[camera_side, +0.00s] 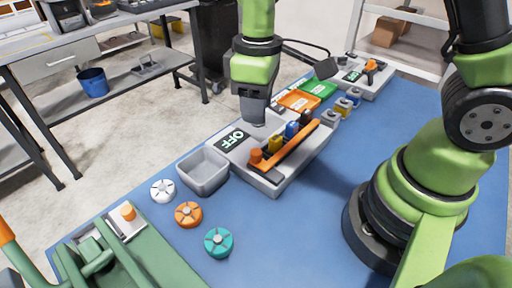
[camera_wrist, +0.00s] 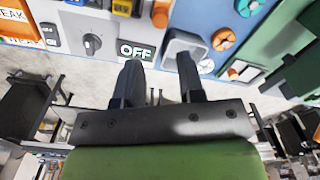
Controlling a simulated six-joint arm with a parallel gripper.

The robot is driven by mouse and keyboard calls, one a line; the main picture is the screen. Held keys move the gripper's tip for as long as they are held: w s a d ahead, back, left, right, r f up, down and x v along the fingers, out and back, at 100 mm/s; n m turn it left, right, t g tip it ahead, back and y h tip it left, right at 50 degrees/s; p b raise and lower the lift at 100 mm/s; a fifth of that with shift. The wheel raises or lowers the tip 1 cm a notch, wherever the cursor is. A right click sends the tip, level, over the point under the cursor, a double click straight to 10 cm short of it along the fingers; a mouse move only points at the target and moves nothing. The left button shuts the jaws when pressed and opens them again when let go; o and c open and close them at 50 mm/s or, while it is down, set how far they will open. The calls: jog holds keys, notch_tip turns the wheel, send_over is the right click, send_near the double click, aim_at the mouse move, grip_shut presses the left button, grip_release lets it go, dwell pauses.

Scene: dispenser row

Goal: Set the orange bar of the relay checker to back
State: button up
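A grey box, which I take for the relay checker (camera_side: 272,180), stands on the blue mat with a display reading OFF (camera_side: 235,138). A long orange bar (camera_side: 290,145) runs along its front side, beside yellow, blue and brown-orange parts. An orange knob (camera_side: 255,155) is near the bar's left end. In the wrist view the OFF display (camera_wrist: 137,51) and a round dial (camera_wrist: 92,43) show, with an orange end piece (camera_wrist: 160,12) at the top edge. My gripper (camera_side: 256,121) is over the box's back side, apart from the bar. In the wrist view its fingers (camera_wrist: 160,62) are spread and empty.
A grey bin (camera_side: 203,172) is left of the box. White (camera_side: 163,190), orange (camera_side: 188,214) and teal (camera_side: 218,241) round pieces lie in front. Orange (camera_side: 299,100) and green (camera_side: 318,88) trays and a second grey device (camera_side: 352,76) are behind.

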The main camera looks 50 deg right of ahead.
aim_at(256, 151)
notch_tip(256, 151, down, 10)
jog(key=shift+a+f, duration=0.1)
jog(key=shift+f, duration=0.1)
jog(key=shift+c, duration=0.3)
